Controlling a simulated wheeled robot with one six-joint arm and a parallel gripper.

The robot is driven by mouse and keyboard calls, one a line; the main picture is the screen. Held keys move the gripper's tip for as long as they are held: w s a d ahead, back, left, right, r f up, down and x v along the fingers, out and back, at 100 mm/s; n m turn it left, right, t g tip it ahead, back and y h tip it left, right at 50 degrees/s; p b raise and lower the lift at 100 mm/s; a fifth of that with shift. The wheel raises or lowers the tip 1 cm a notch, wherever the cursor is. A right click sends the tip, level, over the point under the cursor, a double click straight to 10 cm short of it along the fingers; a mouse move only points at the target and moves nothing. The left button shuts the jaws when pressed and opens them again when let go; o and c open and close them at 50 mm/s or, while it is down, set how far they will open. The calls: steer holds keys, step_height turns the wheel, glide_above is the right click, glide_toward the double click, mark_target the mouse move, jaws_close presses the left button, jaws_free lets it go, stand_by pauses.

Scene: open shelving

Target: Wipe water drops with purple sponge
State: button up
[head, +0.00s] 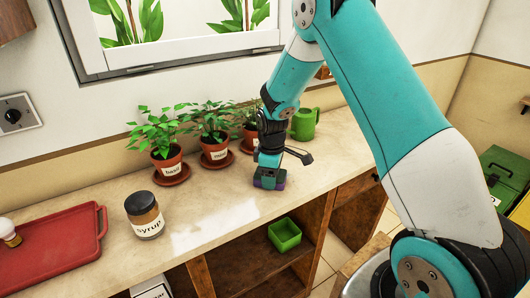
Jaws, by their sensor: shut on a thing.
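The purple sponge (279,185) is low on the pale countertop (335,152), near its front edge. My gripper (267,172) is shut on the sponge from above and hides much of it. The sponge's underside is hidden, but it looks to be touching or very close to the counter. I cannot make out separate water drops; a bright glossy patch lies on the counter left of the sponge, and I cannot tell whether it is water or reflected light.
Potted herbs, including a basil plant (167,164), stand along the wall behind my gripper. A syrup jar (145,216) and red tray (55,248) are left. A green box (284,235) sits on the shelf below.

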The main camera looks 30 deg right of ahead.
steer(key=shift+a, duration=0.5)
steer(key=r, duration=0.1)
steer(key=r+p, duration=0.1)
steer(key=shift+a+r, duration=0.2)
steer(key=shift+r, duration=0.1)
steer(key=shift+r+p, duration=0.35)
steer(key=shift+p, duration=0.1)
step_height(320, 180, up, 5)
steer(key=p, duration=0.4)
